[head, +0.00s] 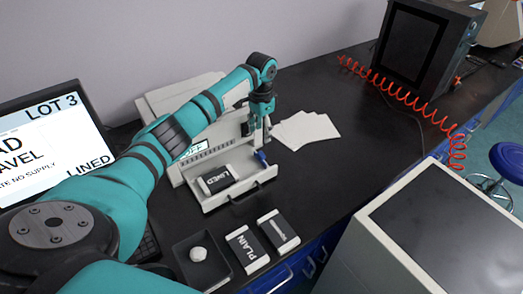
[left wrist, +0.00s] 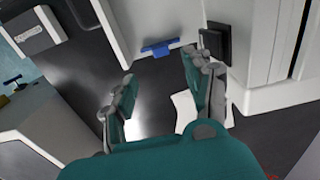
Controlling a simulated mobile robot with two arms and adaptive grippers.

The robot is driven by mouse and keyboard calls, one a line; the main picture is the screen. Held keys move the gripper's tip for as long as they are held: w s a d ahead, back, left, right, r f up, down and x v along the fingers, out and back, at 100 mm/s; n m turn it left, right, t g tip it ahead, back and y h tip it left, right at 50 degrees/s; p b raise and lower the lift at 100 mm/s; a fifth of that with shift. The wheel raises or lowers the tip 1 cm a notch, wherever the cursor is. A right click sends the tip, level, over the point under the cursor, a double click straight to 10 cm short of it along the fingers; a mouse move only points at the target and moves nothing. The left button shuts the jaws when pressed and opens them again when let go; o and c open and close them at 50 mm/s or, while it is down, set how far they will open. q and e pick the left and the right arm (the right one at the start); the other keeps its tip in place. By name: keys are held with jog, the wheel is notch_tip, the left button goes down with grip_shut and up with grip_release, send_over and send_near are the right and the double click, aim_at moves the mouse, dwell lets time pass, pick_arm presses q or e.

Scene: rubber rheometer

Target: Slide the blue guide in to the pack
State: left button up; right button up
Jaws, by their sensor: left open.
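The blue guide (head: 262,158) sits at the right side of the light grey open drawer (head: 240,196). It also shows in the left wrist view (left wrist: 160,47) as a blue bar with a raised tab at the pale drawer's edge. The pack (head: 218,180), black and white and marked LINED, lies in the drawer left of the guide, with a gap between them. My right gripper is not in view.
A PLAIN pack (head: 247,250) and another pack (head: 279,231) lie in front of the drawer. A black tray (head: 219,283) holds a white lump. White sheets (head: 305,131) lie right of the machine. A monitor (head: 45,140) reads LOT 3, LINED.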

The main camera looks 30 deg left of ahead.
aim_at(261, 154)
pick_arm(q)
notch_tip(261, 154, down, 7)
jog(key=shift+f+p, duration=0.15)
jog(key=shift+p, duration=0.15)
notch_tip(261, 154, down, 2)
jog(key=shift+w+f, duration=0.1)
jog(key=shift+f, duration=0.4)
jog(key=c, duration=0.5)
grip_shut()
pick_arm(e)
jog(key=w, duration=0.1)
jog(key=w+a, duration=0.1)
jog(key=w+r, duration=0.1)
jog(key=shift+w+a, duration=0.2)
